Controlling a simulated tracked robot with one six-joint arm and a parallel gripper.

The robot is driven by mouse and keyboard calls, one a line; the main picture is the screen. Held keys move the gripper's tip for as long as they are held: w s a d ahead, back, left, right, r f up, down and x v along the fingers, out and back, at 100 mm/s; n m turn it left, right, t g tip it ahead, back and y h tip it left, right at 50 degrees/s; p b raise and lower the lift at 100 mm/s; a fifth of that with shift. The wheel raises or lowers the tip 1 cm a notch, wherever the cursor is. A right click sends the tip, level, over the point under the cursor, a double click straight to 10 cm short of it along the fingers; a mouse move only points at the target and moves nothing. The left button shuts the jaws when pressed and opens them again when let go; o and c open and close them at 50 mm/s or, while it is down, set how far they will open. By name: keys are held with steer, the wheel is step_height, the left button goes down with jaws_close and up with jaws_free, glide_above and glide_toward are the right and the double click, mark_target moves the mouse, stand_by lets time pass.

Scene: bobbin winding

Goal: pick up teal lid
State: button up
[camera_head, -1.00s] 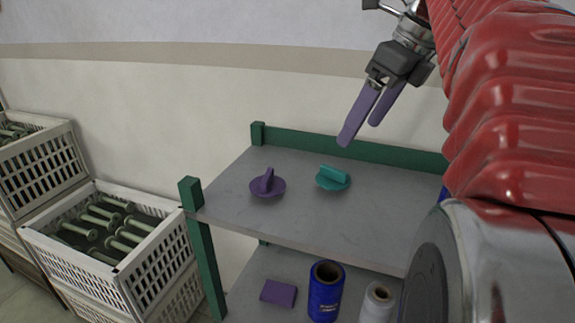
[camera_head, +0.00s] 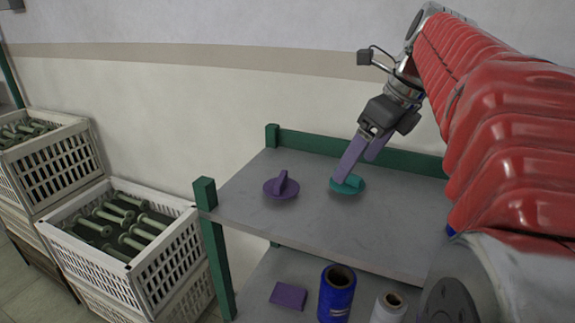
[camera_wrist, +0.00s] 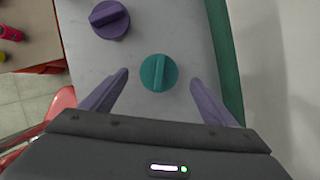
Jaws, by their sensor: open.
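The teal lid (camera_head: 349,186) lies on the grey top shelf of the green-posted rack, with its raised grip bar upward. My gripper (camera_head: 358,172) has purple fingers pointing down at the lid, and one finger hides part of it in the head view. In the wrist view the teal lid (camera_wrist: 158,73) lies ahead, centred between the two spread fingers of my gripper (camera_wrist: 158,84). The fingers are open and nothing is between their pads. The head view does not show clearly whether a finger touches the lid.
A purple lid (camera_head: 281,187) lies left of the teal lid on the shelf (camera_head: 300,225). A green rail (camera_head: 315,143) runs along the back edge. Below are a blue spool (camera_head: 337,293), a white spool (camera_head: 389,307) and a purple block (camera_head: 288,296). Bobbin crates (camera_head: 150,262) stand left.

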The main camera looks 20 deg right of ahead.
steer(key=shift+x, duration=2.6)
steer(key=shift+a, duration=0.1)
steer(key=shift+c, duration=0.3)
steer(key=c, duration=1)
steer(key=shift+c, duration=0.2)
step_height(320, 180, up, 10)
